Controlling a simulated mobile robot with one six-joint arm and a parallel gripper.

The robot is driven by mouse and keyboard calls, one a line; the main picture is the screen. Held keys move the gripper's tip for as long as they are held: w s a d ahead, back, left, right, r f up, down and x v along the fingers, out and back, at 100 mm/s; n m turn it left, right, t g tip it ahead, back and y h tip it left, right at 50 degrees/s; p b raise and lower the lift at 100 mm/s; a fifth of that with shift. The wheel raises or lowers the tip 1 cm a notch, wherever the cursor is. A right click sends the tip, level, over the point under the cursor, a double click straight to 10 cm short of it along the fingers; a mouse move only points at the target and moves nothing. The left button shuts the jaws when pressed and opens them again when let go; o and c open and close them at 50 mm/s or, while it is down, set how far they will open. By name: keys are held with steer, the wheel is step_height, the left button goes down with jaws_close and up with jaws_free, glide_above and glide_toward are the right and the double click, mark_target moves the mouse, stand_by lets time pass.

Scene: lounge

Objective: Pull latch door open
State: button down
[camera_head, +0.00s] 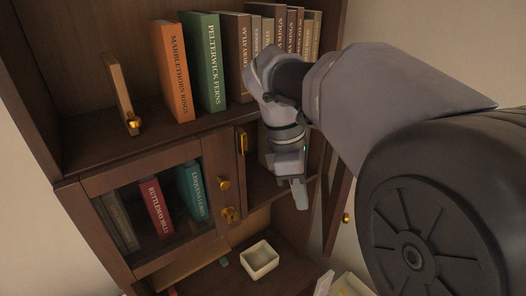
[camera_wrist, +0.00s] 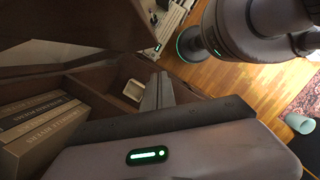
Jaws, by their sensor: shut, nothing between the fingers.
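The bookcase (camera_head: 68,215) has a left glass door (camera_head: 185,245) with a brass knob (camera_head: 223,183) and a brass lock plate (camera_head: 229,214); this door looks closed. Right of it, a compartment stands open. Its wooden door (camera_head: 333,205) is swung outward at the right, with a small brass knob (camera_head: 347,218). A brass latch piece (camera_head: 242,142) sits on the upright between the two. My gripper (camera_head: 300,202) points downward in front of the open compartment, apart from the door's knob. Its fingers (camera_wrist: 158,90) are together and empty in the wrist view.
Books, including an orange one (camera_head: 172,70) and a green one (camera_head: 204,60), stand on the shelf above. The wrist view shows several books (camera_wrist: 40,125) close at left and open wooden floor (camera_wrist: 235,85) beyond.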

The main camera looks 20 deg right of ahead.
mark_target(334, 204)
steer(key=s+d+f, duration=0.2)
steer(key=d+f, duration=0.2)
steer(key=shift+d+f+b, duration=0.3)
steer(key=shift+f+b, duration=0.05)
steer(key=shift+f, duration=0.05)
steer(key=shift+s, duration=0.1)
